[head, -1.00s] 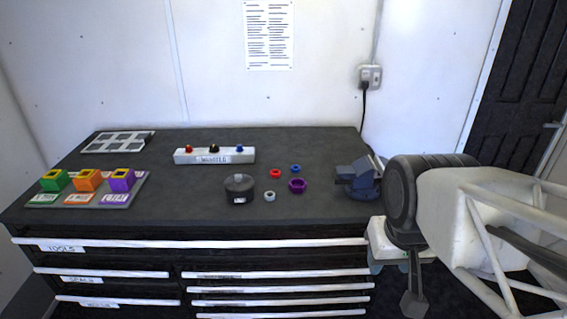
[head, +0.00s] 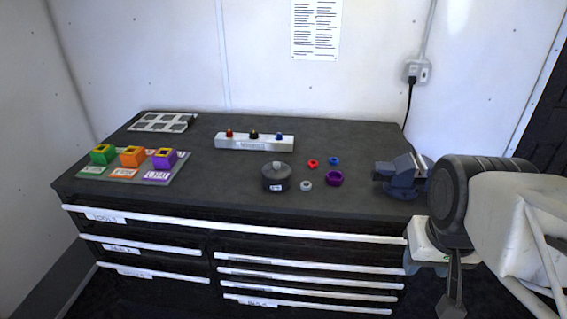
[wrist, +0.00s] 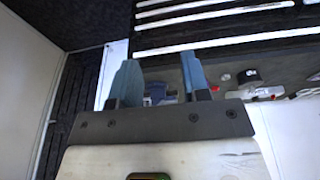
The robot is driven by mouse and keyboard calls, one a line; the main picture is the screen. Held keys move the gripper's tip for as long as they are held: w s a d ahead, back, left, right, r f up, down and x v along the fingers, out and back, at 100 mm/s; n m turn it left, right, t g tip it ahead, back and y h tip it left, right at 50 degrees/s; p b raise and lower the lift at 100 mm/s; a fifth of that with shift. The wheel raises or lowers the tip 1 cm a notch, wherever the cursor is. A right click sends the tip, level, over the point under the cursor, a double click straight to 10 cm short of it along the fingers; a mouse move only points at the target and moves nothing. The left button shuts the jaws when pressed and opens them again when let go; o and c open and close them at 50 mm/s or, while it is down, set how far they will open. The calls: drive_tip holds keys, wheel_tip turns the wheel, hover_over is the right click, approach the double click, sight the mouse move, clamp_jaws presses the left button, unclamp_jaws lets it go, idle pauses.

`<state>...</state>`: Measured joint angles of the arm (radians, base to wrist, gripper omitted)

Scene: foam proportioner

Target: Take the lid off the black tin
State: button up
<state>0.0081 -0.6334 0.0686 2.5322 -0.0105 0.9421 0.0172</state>
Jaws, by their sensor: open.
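The black tin (head: 276,183) stands upright on the dark bench top, right of its middle. It is a short round tin with a pale label on its front. Its dark lid (head: 277,168) is on top, with a small grey knob. The tin also shows small in the wrist view (wrist: 247,77). My gripper (wrist: 158,62) is open, with two blue fingers and nothing between them. It is well apart from the tin, off the bench's right front in the head view, where its fingers are hard to make out.
Red, blue, grey and purple rings (head: 335,178) lie close right of the tin. A blue vise (head: 400,176) stands at the bench's right end. A white block with coloured knobs (head: 254,143) is behind the tin. A tray of coloured blocks (head: 180,160) is at left.

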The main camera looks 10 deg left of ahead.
drive_tip(key=shift+o, duration=0.3)
drive_tip(key=o, duration=1)
drive_tip(key=shift+w, duration=0.1)
drive_tip(key=w+a+r+m, duration=0.3)
drive_tip(key=w+a+m, duration=0.1)
drive_tip(key=w, duration=0.8)
drive_tip(key=m+g, duration=0.3)
drive_tip(key=m, duration=0.9)
hover_over(275, 163)
drive_tip(key=f, duration=0.7)
drive_tip(key=shift+s+d+f, duration=0.15)
drive_tip(key=shift+d+f, duration=0.2)
drive_tip(key=shift+w+a+f+m, duration=0.2)
drive_tip(key=shift+w+a+m, duration=0.1)
drive_tip(key=shift+a, duration=0.1)
